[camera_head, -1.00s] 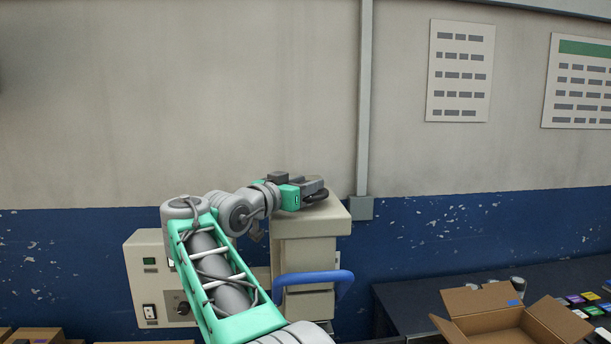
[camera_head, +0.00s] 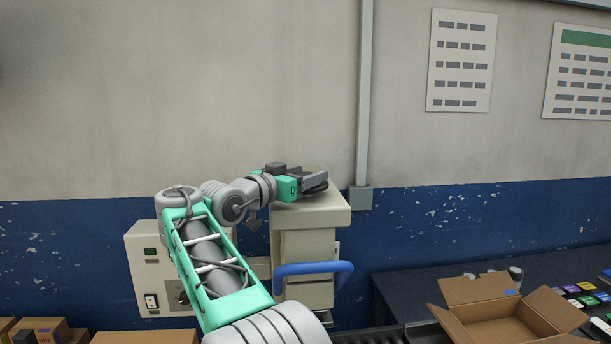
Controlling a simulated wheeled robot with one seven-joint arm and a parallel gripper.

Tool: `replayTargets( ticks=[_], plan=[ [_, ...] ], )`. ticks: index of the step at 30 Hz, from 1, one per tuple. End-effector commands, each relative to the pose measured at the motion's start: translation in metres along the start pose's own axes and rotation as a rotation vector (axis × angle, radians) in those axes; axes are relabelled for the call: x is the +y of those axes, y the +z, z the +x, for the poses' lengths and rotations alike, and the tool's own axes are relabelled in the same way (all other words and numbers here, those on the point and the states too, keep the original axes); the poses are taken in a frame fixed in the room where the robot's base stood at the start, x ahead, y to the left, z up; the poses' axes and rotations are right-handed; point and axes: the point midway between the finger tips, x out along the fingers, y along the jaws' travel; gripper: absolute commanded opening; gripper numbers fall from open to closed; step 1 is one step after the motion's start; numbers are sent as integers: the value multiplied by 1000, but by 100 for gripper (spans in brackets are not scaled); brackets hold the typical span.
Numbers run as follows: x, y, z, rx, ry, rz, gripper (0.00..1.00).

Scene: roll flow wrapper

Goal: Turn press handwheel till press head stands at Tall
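The press (camera_head: 309,245) is a cream column with a wider top block, in the middle of the head camera view. The dark handwheel (camera_head: 319,187) lies flat on top of the press and is mostly hidden behind my gripper (camera_head: 318,180). My gripper reaches in from the left at the level of the wheel. Whether its fingers are open or shut on the wheel cannot be made out. The press head and any height marks, including Tall, cannot be made out. A blue bar handle (camera_head: 314,268) is on the front of the press.
A cream control box (camera_head: 155,268) with switches stands left of the press, partly behind my arm. An open cardboard box (camera_head: 500,315) is at lower right, beside a dark table (camera_head: 430,277) with small coloured packs (camera_head: 583,293). A grey pipe (camera_head: 363,100) runs up the wall.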

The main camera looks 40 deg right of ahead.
Motion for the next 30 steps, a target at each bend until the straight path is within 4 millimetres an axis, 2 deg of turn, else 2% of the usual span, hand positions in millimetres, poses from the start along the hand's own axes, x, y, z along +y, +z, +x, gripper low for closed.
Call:
replayTargets(
  ticks=[5, 8, 15, 18, 22, 30],
  plan=[
    [0, 1, -1, -1, 0, -1, 61],
    [-1, 2, -9, -1, -3, 0, 61],
    [-1, 3, -56, -1, -4, 0, 61],
    [-1, -2, -71, -1, -7, -1, 61],
    [0, 0, -77, 0, -6, -1, 61],
    [0, 0, -77, 0, -6, -1, 61]
  ],
)
